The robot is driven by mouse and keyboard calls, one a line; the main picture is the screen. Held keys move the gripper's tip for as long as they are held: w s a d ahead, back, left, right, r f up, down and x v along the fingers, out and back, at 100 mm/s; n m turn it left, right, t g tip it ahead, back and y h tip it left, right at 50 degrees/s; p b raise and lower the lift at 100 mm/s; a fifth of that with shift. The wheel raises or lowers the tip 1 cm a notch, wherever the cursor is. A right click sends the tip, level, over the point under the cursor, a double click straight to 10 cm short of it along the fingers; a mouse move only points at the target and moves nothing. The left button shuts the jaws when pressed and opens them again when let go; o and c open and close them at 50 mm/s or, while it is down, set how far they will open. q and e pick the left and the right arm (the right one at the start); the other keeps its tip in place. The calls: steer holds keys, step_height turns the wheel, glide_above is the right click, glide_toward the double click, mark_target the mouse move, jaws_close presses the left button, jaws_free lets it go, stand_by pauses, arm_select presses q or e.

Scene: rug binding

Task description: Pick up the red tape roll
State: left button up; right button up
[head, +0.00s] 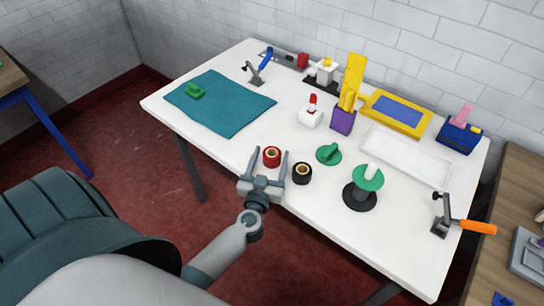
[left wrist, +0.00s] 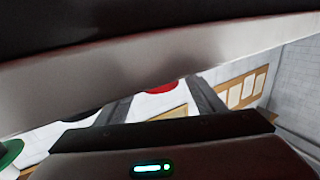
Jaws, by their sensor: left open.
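The red tape roll (head: 271,157) lies near the front edge of the white table (head: 240,160). In the head view it appears between the two spread fingers of my left gripper (head: 268,157), which is open. I cannot tell whether the fingers touch the roll. In the left wrist view a small red part of the roll (left wrist: 162,88) shows between the two grey fingers (left wrist: 160,108); the rest is hidden behind a pale and dark band across the picture. My right gripper is in neither view.
A black tape roll (head: 302,173) stands close to the right of my left gripper. A green disc-shaped item (head: 328,153) and a green-topped black stand (head: 360,196) are farther right. A teal mat (head: 235,105) lies at the left. Bare table lies left of the gripper.

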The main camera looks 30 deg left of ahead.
mark_target(273, 149)
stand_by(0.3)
arm_select(q)
steer(key=shift+x, duration=2.6)
steer(key=shift+d+r, duration=0.1)
steer(key=shift+c, duration=0.2)
steer(key=c, duration=1.1)
